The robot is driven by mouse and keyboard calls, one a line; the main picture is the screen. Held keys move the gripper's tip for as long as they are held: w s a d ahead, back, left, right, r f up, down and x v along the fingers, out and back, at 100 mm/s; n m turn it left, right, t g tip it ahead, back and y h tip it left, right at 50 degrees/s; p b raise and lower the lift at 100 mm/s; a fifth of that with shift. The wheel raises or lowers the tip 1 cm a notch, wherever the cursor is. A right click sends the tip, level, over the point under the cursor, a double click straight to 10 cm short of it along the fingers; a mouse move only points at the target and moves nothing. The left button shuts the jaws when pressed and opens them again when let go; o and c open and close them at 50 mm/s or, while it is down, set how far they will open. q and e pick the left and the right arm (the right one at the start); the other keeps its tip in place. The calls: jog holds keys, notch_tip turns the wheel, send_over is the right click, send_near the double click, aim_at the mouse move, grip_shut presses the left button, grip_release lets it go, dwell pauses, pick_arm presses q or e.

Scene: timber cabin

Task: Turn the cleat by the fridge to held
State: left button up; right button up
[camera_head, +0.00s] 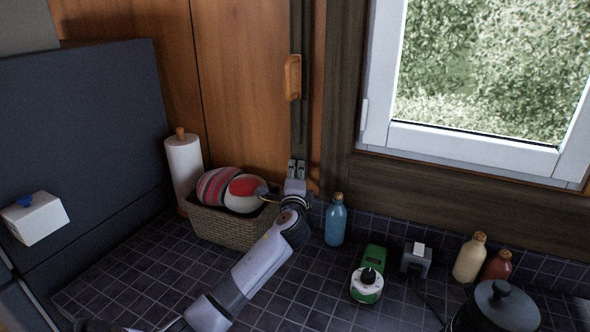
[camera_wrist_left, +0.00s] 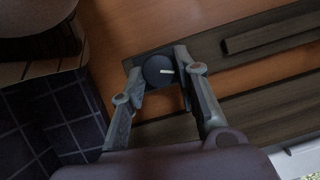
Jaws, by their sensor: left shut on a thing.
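The mark lies nearly level in that picture. My left gripper (camera_head: 297,168) is at the foot of the dark vertical rail (camera_head: 300,125). In the left wrist view its two fingers (camera_wrist_left: 161,77) are shut on the knob, one on each side. In the head view the gripper hides the knob. An orange handle (camera_head: 292,78) sits higher on the rail. My right gripper is not in view.
The dark fridge (camera_head: 85,130) stands at the left. A basket (camera_head: 222,225) with two balls and a paper roll (camera_head: 184,165) stand left of my arm. A blue bottle (camera_head: 336,222), a green device (camera_head: 370,270) and a dark pot (camera_head: 497,308) stand to the right.

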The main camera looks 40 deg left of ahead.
pick_arm(q)
jog(key=shift+r+n+g+h+p, duration=0.1)
jog(key=shift+n+g+h+p, duration=0.25)
jog(key=shift+n+p, duration=0.55)
jog(key=shift+r+n+g+h+p, duration=0.1)
jog(key=shift+n+g+h+p, duration=0.2)
jog(key=shift+n+p, duration=0.55)
jog(key=shift+n, duration=0.25)
jog(key=o, duration=1.2)
jog(key=shift+c, duration=0.2)
jog(key=v, duration=1.2)
